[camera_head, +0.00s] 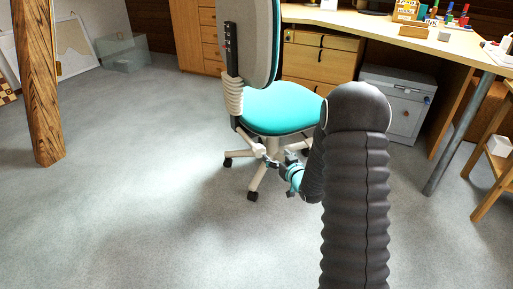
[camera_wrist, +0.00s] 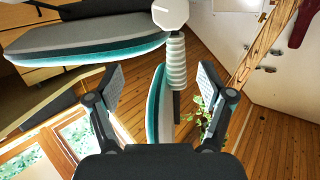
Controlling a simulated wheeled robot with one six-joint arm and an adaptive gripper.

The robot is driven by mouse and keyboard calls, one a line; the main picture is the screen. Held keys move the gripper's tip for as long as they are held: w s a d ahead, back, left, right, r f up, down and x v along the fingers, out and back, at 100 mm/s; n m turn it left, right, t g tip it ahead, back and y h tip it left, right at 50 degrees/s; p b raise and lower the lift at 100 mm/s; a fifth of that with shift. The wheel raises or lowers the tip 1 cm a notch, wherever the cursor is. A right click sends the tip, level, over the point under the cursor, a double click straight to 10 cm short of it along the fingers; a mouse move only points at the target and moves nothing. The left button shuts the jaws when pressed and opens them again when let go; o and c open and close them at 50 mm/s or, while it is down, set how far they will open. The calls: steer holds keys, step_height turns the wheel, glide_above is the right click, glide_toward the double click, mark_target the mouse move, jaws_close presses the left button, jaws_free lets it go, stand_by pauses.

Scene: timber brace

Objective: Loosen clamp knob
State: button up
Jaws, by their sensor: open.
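A pale, many-sided knob (camera_wrist: 170,13) shows at the top of the wrist view, at the end of the ribbed grey sleeve (camera_wrist: 177,65) of the office chair. I cannot make the knob out clearly in the head view. The teal-seated chair (camera_head: 275,110) stands mid-floor, its ribbed sleeve (camera_head: 233,95) below the backrest. My gripper (camera_head: 271,162) is low by the chair's base, under the seat. In the wrist view my gripper (camera_wrist: 162,82) has its two fingers wide apart. Nothing is held, and the knob lies beyond the fingertips, above the gap between them.
A timber post (camera_head: 37,80) stands at the left. A desk (camera_head: 340,20) with small items, a drawer unit (camera_head: 318,60) and a grey cabinet (camera_head: 397,100) stand behind the chair. A wooden stool (camera_head: 495,160) is at the right. The carpet at front left is clear.

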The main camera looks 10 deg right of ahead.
steer(key=t+y, duration=0.1)
steer(key=y, duration=0.1)
glide_toward(257, 148)
steer(key=x, duration=0.4)
steer(key=f+x, duration=0.1)
steer(key=x, duration=0.3)
steer(key=d+f+x, duration=0.1)
steer(key=x, duration=0.3)
steer(key=shift+w, duration=0.35)
steer(key=c, duration=1.2)
